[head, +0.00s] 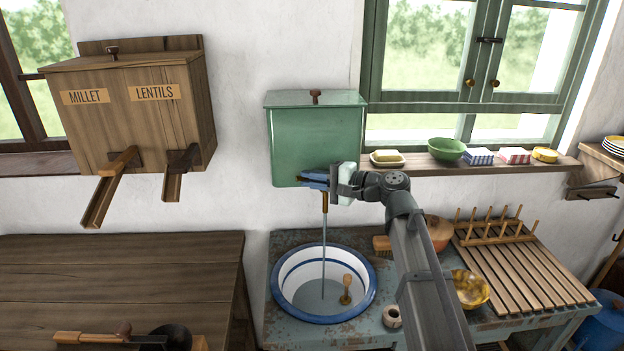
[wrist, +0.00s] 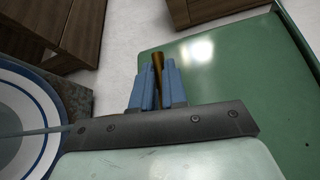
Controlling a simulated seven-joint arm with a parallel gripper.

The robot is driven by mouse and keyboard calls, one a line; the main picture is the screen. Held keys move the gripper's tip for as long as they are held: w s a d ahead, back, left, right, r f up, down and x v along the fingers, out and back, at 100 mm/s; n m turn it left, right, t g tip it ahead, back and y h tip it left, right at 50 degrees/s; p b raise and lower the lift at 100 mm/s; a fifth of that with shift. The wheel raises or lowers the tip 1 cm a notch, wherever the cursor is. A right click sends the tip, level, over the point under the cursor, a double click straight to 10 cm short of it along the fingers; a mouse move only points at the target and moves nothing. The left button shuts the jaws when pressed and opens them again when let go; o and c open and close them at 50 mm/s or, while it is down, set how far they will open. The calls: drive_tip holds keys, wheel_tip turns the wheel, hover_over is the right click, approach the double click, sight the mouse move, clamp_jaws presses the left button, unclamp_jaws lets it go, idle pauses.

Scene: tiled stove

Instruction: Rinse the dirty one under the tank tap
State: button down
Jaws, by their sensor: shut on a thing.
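The green tank (head: 318,140) hangs on the wall with its brass tap (head: 325,202) low on the front. A thin stream of water (head: 323,250) falls from the tap into the blue-rimmed white basin (head: 283,301). My gripper (head: 308,180) is at the tap. In the wrist view its blue fingers are shut on the brass tap handle (wrist: 157,66). A yellow bowl with brown smears (head: 470,288) stands right of the basin, partly beside my arm and away from the water. A clean-looking green bowl (head: 446,150) stands on the window sill.
A slatted rack with pegs (head: 520,270) lies at the right. Wooden millet and lentil bins (head: 135,110) hang at the left.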

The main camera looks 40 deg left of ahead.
drive_tip(key=c, duration=1.4)
unclamp_jaws()
drive_tip(key=shift+c, duration=0.2)
drive_tip(key=v, duration=1.3)
drive_tip(key=shift+w+d, duration=0.2)
drive_tip(key=shift+d, duration=0.2)
